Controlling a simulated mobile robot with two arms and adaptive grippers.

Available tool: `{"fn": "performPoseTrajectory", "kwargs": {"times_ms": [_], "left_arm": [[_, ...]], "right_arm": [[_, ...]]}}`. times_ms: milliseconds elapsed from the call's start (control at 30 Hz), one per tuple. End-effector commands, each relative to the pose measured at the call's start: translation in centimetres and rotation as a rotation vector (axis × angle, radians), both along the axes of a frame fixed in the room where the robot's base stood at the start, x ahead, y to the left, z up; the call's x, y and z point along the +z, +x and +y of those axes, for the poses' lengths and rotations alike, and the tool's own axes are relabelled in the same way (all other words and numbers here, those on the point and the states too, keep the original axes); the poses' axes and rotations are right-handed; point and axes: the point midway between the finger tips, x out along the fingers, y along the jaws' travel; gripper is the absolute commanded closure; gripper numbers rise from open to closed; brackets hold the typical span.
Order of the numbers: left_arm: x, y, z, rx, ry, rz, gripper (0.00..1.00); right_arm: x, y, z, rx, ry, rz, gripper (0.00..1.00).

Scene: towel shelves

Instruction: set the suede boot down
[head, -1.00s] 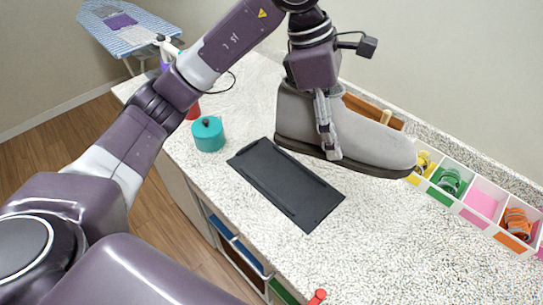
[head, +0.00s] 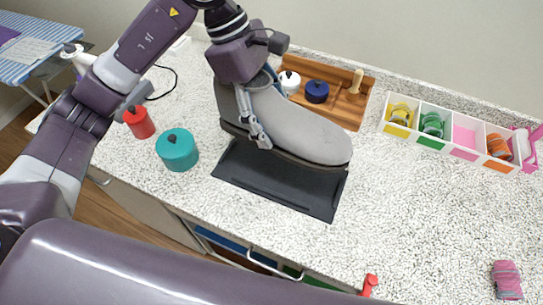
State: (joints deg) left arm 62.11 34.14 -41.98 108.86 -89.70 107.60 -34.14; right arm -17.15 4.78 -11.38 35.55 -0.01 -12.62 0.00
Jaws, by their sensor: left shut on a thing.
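The grey suede boot (head: 300,128) is in the middle of the head view, toe to the right, with a dark sole. My left gripper (head: 258,138) is shut on the boot, with a finger down its near side. The boot overlaps the back part of a black tray (head: 275,192) on the speckled counter. I cannot tell for sure whether the sole touches the tray. My right gripper is not in view.
A teal pot (head: 177,150) and a red canister (head: 139,122) stand left of the tray. Behind the boot is a wooden tray (head: 345,107) with small jars. A divided white organizer (head: 409,128) lies back right. A pink item (head: 507,279) lies front right. The counter right of the tray is clear.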

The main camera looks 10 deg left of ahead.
Motion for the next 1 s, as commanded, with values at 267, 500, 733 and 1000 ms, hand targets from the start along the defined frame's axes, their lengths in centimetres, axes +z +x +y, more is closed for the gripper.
{"fn": "performPoseTrajectory", "kwargs": {"times_ms": [267, 500, 733, 1000], "left_arm": [[-6.9, -0.1, 0.0, 0.002, 0.000, 0.004, 0.77], [-9.8, 0.1, 0.0, 0.002, -0.001, -0.001, 0.77], [-12.1, 0.0, 0.0, 0.002, -0.002, 0.002, 0.77], [-13.7, 0.1, 0.0, 0.002, -0.001, -0.004, 0.77]], "right_arm": [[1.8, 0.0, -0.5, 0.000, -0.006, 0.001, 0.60], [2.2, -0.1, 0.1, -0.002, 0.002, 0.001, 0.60], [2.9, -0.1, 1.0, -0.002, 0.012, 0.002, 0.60], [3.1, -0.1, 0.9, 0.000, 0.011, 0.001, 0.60]]}}
